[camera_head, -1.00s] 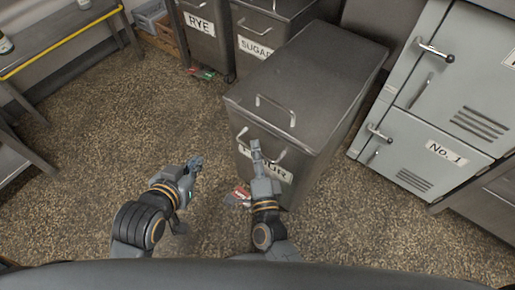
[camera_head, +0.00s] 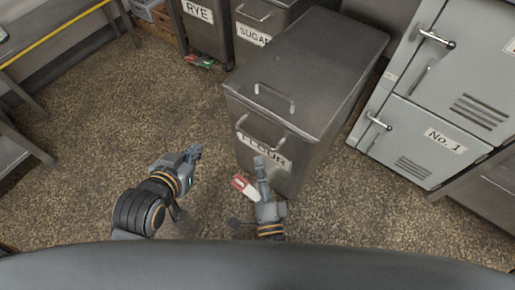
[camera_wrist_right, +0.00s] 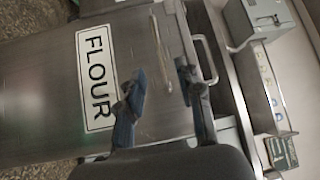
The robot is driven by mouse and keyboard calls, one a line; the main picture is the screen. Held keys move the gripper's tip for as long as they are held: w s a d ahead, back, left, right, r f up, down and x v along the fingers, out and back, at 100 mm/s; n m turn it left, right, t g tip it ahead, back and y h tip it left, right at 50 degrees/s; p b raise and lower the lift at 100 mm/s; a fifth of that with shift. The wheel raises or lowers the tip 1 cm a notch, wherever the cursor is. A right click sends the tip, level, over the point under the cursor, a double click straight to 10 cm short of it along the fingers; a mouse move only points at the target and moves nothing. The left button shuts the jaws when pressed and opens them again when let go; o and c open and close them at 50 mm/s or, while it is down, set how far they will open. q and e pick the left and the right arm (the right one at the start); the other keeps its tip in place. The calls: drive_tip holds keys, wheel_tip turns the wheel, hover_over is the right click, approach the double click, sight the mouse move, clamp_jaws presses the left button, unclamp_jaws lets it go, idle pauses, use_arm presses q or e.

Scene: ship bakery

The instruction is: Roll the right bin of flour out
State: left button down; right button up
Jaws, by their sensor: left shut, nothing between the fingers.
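The grey metal flour bin (camera_head: 310,75) stands in the middle of the head view, its FLOUR label (camera_head: 264,149) facing me. A curved handle (camera_head: 262,136) is on its front and another (camera_head: 275,95) is on its lid. My right gripper (camera_head: 262,165) is just in front of the label, below the front handle. In the right wrist view, its fingers (camera_wrist_right: 163,92) are spread apart beside the FLOUR label (camera_wrist_right: 96,78), with nothing visibly clasped. My left gripper (camera_head: 195,152) is shut and empty, left of the bin and apart from it.
The rye bin (camera_head: 208,38) and sugar bin (camera_head: 275,15) stand behind. Grey lockers (camera_head: 425,130) are close on the right. A red and white item (camera_head: 245,187) is at the flour bin's front base. Speckled floor (camera_head: 100,170) is open to the left; a bench (camera_head: 45,40) is beyond.

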drive_tip(key=shift+v, duration=1.7)
